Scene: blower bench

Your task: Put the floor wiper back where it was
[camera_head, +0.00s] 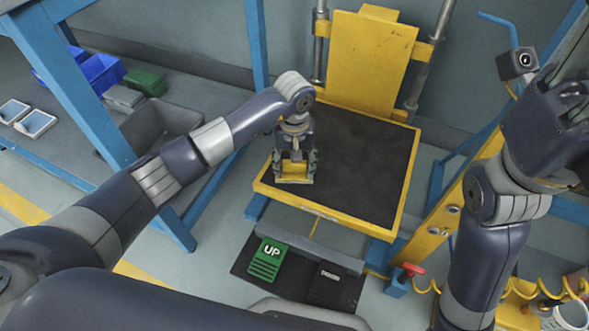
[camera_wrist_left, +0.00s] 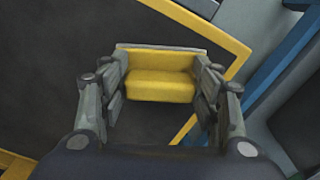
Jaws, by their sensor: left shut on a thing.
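A yellow block with a thin pale edge strip, seemingly the floor wiper (camera_head: 295,169), is between the fingers of my left gripper (camera_head: 295,174). In the left wrist view the floor wiper (camera_wrist_left: 160,85) spans the gap between both fingers (camera_wrist_left: 160,100), which are shut on it. The gripper points down over the front left part of the yellow-framed cart's black top (camera_head: 362,168). I cannot tell whether the wiper touches that surface. My right gripper (camera_head: 565,105) is at the right edge, partly cut off, and its fingers are unclear.
The cart's yellow back panel (camera_head: 368,62) stands behind. A black mat with a green UP pedal (camera_head: 268,258) and a dark pedal (camera_head: 328,284) lies in front. A blue-framed bench holds blue bins (camera_head: 98,72) and a green bin (camera_head: 147,82) at left. Most of the black top is clear.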

